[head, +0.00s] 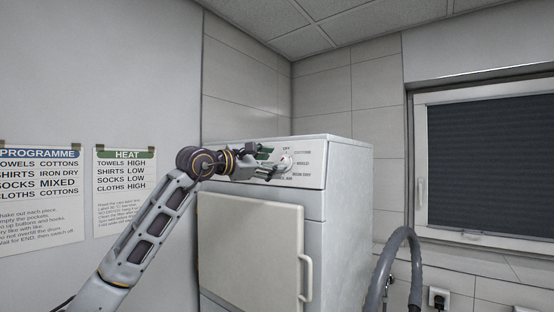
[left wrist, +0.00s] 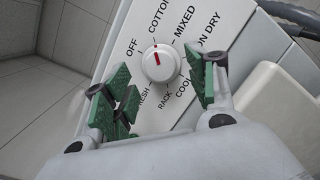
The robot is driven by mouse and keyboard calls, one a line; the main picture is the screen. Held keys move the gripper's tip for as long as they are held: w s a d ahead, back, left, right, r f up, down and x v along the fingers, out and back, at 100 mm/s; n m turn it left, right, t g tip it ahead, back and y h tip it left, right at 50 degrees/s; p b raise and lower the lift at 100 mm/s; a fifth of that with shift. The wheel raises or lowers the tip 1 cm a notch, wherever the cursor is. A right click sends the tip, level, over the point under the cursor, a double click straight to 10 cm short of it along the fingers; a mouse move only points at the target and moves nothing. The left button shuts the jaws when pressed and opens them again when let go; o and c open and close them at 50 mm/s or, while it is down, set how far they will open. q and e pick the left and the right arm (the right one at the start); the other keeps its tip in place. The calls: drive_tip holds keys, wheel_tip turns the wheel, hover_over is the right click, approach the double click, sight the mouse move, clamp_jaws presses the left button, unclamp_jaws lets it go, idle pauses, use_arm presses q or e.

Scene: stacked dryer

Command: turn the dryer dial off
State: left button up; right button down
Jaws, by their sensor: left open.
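The white dial (left wrist: 160,64) sits on the dryer's (head: 262,240) control panel, with labels such as OFF, COTTONS and MIXED around it. Its red mark points up in the left wrist view, roughly between OFF and COTTONS. In the head view the dial (head: 287,161) is partly hidden by my left gripper (head: 268,163). That gripper is open, and its green-padded fingers show in the left wrist view (left wrist: 162,88) on either side of the dial. Gaps show between the pads and the dial; I see no contact. My right gripper is not in view.
The dryer door with its pale handle (head: 306,278) is below the panel. PROGRAMME (head: 41,195) and HEAT (head: 125,190) posters hang on the left wall. A grey curved hose (head: 403,240) rises at the right, near a socket (head: 438,298) and a window (head: 490,165).

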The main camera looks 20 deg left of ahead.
sight(287, 159)
use_arm(q)
drive_tip(key=shift+p+x, duration=0.4)
drive_tip(key=shift+x, duration=1)
drive_tip(key=c, duration=1)
drive_tip(key=shift+s+d+f+n+t+y+b, duration=0.1)
drive_tip(key=shift+n+t+y+b, duration=0.3)
drive_tip(key=shift+n+b, duration=1.15)
drive_tip(key=shift+r+n+t+y+b, duration=0.1)
drive_tip(key=shift+n+t+y+b, duration=0.25)
drive_tip(key=shift+n+b, duration=1.15)
drive_tip(key=shift+d+f+n+t+y+b, duration=0.2)
drive_tip(key=shift+n+y+b, duration=0.5)
drive_tip(key=shift+n, duration=1.55)
drive_tip(key=shift+a+r, duration=0.1)
drive_tip(key=shift+a, duration=0.05)
